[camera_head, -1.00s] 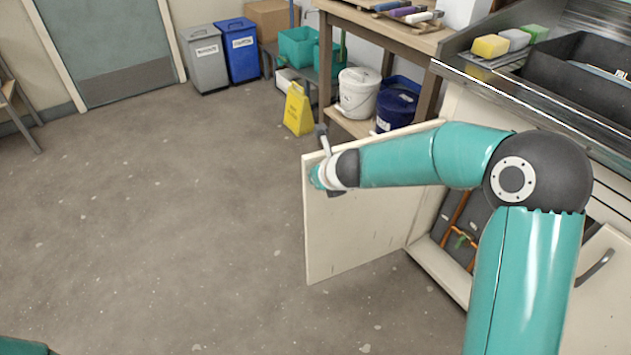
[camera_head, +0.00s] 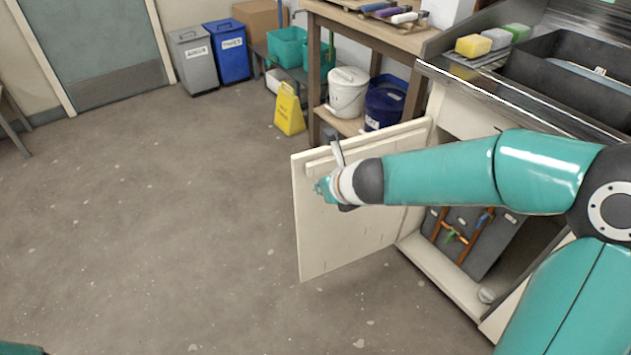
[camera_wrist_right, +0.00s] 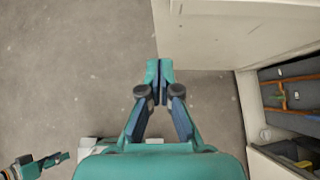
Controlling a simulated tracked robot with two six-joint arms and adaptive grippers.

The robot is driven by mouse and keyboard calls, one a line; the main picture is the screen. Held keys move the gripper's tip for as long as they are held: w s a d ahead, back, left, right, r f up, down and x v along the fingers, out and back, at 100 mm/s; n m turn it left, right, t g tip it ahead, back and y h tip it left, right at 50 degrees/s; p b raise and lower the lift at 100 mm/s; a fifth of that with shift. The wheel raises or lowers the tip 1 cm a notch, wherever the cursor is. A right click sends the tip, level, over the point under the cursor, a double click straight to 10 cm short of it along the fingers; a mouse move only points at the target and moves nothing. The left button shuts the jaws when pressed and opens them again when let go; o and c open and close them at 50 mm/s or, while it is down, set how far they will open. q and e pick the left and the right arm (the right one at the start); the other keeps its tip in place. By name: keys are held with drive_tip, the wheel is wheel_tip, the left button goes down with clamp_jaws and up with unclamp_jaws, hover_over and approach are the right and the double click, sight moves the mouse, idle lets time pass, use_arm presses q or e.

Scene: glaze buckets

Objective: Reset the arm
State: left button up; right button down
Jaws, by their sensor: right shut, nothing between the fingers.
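My right arm (camera_head: 440,178) reaches across the head view from the right, in front of an open cream cabinet door (camera_head: 345,240). Its gripper (camera_head: 322,188) is small and seen edge-on there, in front of the door. In the right wrist view the right gripper (camera_wrist_right: 159,72) is shut with its fingertips together and nothing between them, over bare floor beside the door (camera_wrist_right: 205,40). What looks like my left gripper (camera_wrist_right: 45,164) shows at the lower left of the wrist view, too small to read. A teal piece of mine shows at the head view's lower left corner.
The cabinet (camera_head: 465,290) stands open with grey panels and orange pipes inside. A sink counter (camera_head: 500,100) is above it. A white bucket (camera_head: 347,95) and a blue bucket (camera_head: 385,108) stand under the workbench, near a yellow floor sign (camera_head: 289,110). The floor (camera_head: 150,220) at left is clear.

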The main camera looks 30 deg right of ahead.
drive_tip(key=s+a+f+n+g+y, duration=0.1)
drive_tip(key=s+a+f+n+g, duration=0.2)
drive_tip(key=s+f+n, duration=0.55)
drive_tip(key=s+a+f+n+g, duration=0.3)
drive_tip(key=s+f+n, duration=0.3)
drive_tip(key=f, duration=0.6)
drive_tip(key=s+a+f+n+g+y, duration=0.1)
drive_tip(key=s+a+f+n+g, duration=0.15)
drive_tip(key=s+f+n, duration=0.65)
drive_tip(key=a+f+n+y, duration=0.2)
drive_tip(key=a+n, duration=0.2)
drive_tip(key=n, duration=0.6)
wheel_tip(320, 180, up, 18)
drive_tip(key=p, duration=1.8)
drive_tip(key=shift+w+a, duration=0.15)
drive_tip(key=shift+w, duration=0.05)
